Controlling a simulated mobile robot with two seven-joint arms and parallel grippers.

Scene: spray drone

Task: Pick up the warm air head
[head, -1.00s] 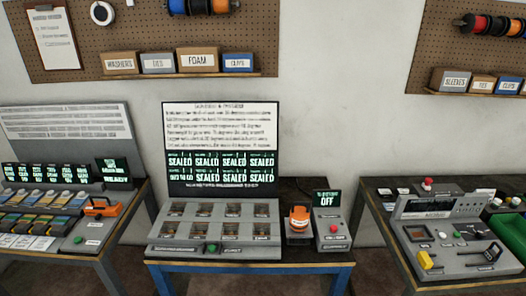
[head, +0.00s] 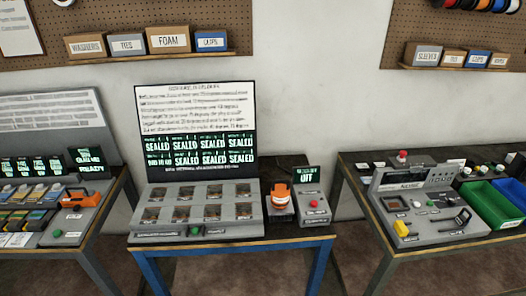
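An orange and white device (head: 281,197), which looks like the warm air head, stands upright on a dark block at the right part of the middle table (head: 160,239). Beside it on the right is a grey control box (head: 313,206) with a red button and a small screen reading OFF. Neither of my grippers shows in the head view.
A grey panel (head: 222,227) with several small bays and a green button stands left of the device, below a sign board (head: 196,118) with several SEALED readouts. Side tables carry an orange tool (head: 80,198), a grey station (head: 412,181) and a green bin (head: 488,205). Gaps separate the tables.

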